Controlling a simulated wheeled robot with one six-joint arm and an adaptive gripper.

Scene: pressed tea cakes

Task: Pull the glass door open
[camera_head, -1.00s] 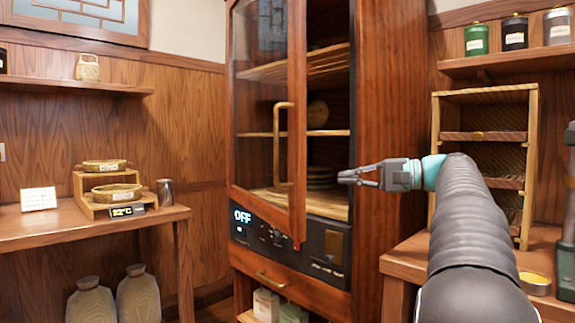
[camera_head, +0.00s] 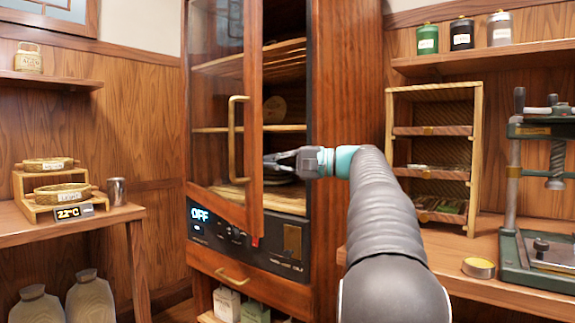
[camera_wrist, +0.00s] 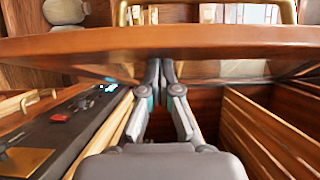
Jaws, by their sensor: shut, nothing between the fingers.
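The glass door (camera_head: 253,120) of the wooden cabinet stands ajar, with a gap between its free edge and the cabinet's right side. Its brass handle (camera_head: 233,140) is on the outer face; it also shows beyond the door frame in the wrist view (camera_wrist: 123,12). My gripper (camera_head: 267,162) is shut and empty in the gap, at the door's free edge. In the wrist view the fingertips (camera_wrist: 160,68) are close to the inner side of the door's wooden frame (camera_wrist: 200,45); I cannot tell whether they touch it.
The cabinet's shelves (camera_head: 285,128) are behind the gap, with the control panel (camera_head: 215,228) reading OFF below. To the right are a small wooden rack (camera_head: 432,131), a green press (camera_head: 515,190) and a round tin (camera_head: 478,267). A side table (camera_head: 90,225) stands left.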

